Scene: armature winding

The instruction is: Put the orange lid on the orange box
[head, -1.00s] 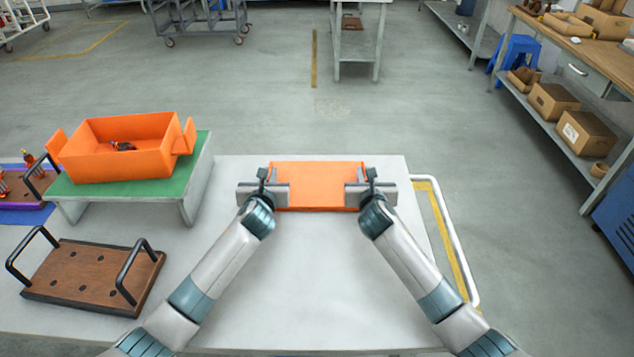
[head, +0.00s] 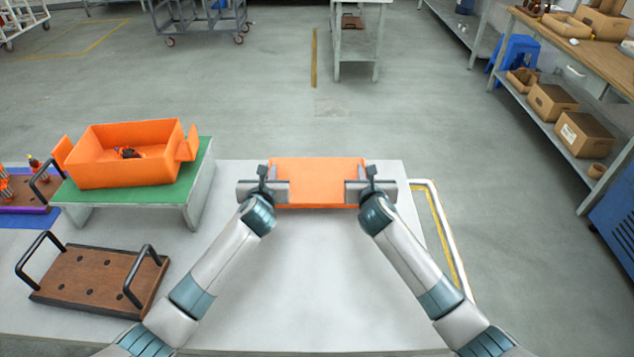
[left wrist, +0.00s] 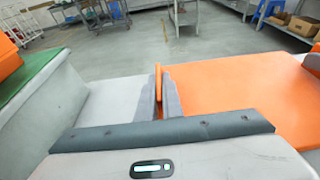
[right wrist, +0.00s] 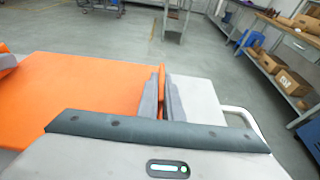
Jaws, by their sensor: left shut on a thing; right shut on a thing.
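The orange lid (head: 318,184) is a flat rectangular panel held level between my two grippers, over the right part of the table. My left gripper (head: 270,184) is shut on the lid's left edge; the left wrist view shows its fingers on an upright orange rim (left wrist: 158,92). My right gripper (head: 366,184) is shut on the lid's right edge, and the right wrist view shows its fingers on the rim there (right wrist: 162,92). The open orange box (head: 125,165) stands on a green-topped stand to the left, with side handles and a small dark part inside.
The green stand (head: 190,172) sits on the grey table (head: 290,290). A brown wooden tray with black handles (head: 95,278) lies at the front left, another (head: 22,195) behind it at the left edge. A white rail (head: 455,230) stands right of the table.

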